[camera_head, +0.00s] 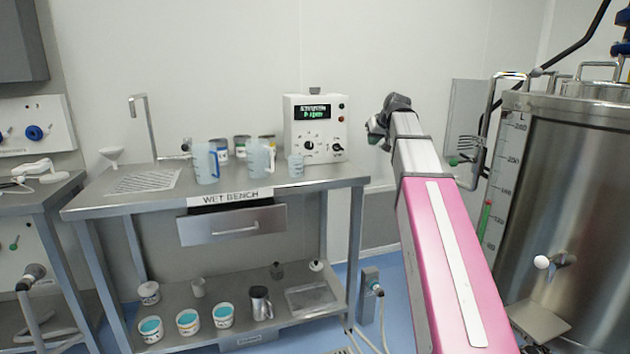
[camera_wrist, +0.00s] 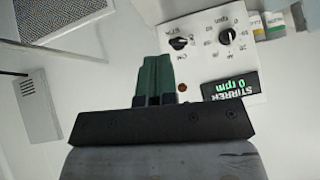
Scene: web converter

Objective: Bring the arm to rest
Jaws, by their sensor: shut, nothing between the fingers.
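My arm, with a pink link, reaches up at the right of the centre in the head view. My gripper (camera_wrist: 152,78) shows in the wrist view with its green fingers together and nothing between them. In the head view my gripper (camera_head: 374,132) is small and partly hidden behind the wrist, just right of the stirrer control box. The stirrer control box (camera_head: 299,158) stands at the back right of the wet bench, its display lit green. In the wrist view the box (camera_wrist: 207,20) lies beyond the fingertips and appears upside down, reading 0 rpm.
A large steel tank (camera_head: 560,200) stands close to the right of my arm. A lower shelf holds tubs and a steel jug (camera_head: 260,303).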

